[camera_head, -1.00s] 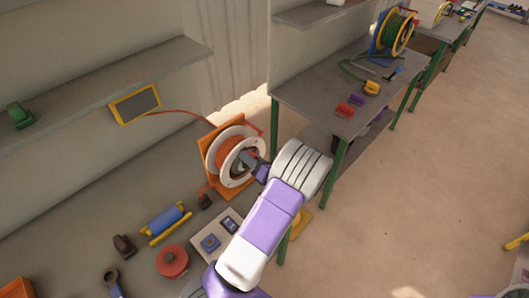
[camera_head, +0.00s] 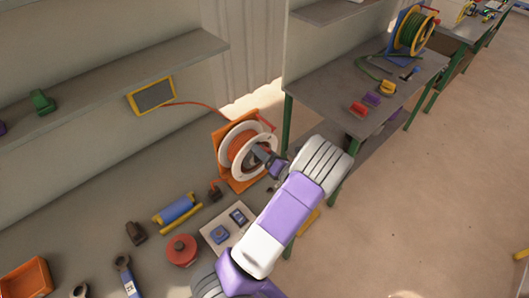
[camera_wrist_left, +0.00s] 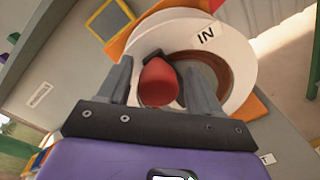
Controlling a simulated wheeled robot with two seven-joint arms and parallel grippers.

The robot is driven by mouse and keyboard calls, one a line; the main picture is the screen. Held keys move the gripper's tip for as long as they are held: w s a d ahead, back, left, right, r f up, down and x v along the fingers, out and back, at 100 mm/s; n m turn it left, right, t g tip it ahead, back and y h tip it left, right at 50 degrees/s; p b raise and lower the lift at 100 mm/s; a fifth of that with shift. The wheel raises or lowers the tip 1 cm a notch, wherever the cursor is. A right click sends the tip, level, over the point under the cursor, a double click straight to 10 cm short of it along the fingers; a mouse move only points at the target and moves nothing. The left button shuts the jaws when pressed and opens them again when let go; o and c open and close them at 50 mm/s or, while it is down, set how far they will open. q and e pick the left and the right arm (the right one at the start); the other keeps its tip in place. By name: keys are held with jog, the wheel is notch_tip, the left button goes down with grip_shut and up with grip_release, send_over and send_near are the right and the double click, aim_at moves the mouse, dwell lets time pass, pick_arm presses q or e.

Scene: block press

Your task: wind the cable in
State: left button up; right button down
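The cable reel (camera_head: 233,137) has white flanges and an orange stand, and stands at the back right of the bench. Orange-red cable is wound on it, and a red cable (camera_head: 190,103) runs left from it to a yellow-framed panel (camera_head: 153,96). My left gripper (camera_head: 266,158) is at the reel's front face. In the left wrist view, its fingers stand open on either side of a red crank knob (camera_wrist_left: 158,82), with gaps visible. The white flange (camera_wrist_left: 238,55) there carries the word IN. My right gripper is not in view.
Left of the reel on the bench are a blue roller (camera_head: 176,208), a red round part (camera_head: 181,250), a pale button panel (camera_head: 213,238) and an orange tray (camera_head: 27,279). A second bench (camera_head: 335,90) with a green-cable reel (camera_head: 414,32) stands to the right.

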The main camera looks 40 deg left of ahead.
pick_arm(q)
jog(key=d, duration=0.7)
jog(key=shift+s+d+r, duration=0.15)
jog(key=shift+s+d, duration=0.1)
jog(key=shift+s, duration=0.15)
